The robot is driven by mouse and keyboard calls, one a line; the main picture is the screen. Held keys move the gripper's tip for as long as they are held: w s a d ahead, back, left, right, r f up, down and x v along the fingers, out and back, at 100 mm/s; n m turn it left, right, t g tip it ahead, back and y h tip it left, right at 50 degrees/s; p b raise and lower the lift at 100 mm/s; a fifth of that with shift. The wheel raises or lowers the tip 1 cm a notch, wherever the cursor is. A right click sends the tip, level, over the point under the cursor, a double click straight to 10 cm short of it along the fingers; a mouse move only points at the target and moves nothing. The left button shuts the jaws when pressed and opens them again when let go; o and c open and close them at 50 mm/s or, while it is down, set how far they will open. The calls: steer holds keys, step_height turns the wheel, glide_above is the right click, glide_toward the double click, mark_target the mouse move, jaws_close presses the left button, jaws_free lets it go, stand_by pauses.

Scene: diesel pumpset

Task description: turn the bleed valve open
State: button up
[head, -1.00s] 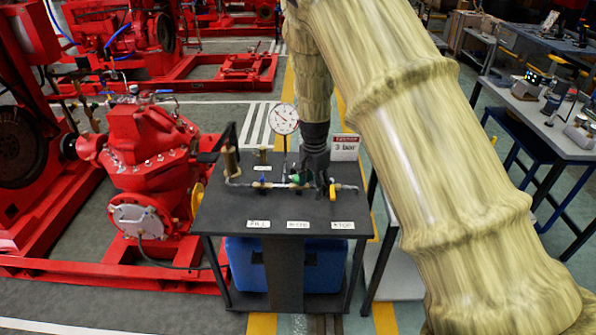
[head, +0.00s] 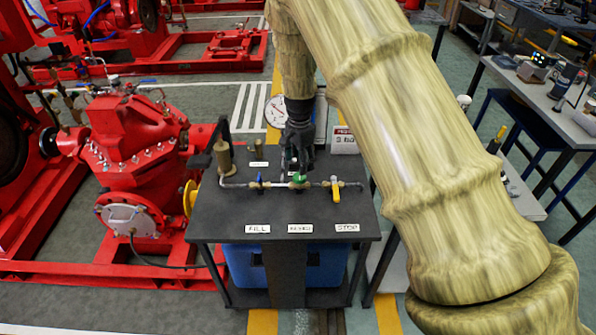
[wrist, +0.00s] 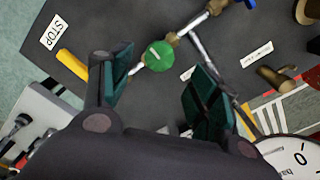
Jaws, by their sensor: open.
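The bleed valve has a green round knob (head: 299,178) on a thin pipe, behind the middle label plate (head: 300,228). My gripper (head: 297,163) points down just behind the knob in the head view. In the wrist view the green knob (wrist: 159,56) lies ahead of the gap between the fingers of my open gripper (wrist: 161,76), closer to the left finger. A pale mark crosses the knob's top. No finger clearly touches it; the exact height between them is hard to tell.
A blue-handled valve (head: 260,183) sits left of the knob and a yellow-handled valve (head: 335,189) right. A brass cylinder (head: 223,157) stands at the pipe's left end. A pressure gauge (head: 275,111) and a sign (head: 343,141) stand behind.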

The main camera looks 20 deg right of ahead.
mark_target(299, 176)
steer(key=shift+a+f+p, duration=0.1)
steer(key=shift+f+p, duration=0.65)
steer(key=shift+f, duration=2.3)
steer(key=c, duration=1)
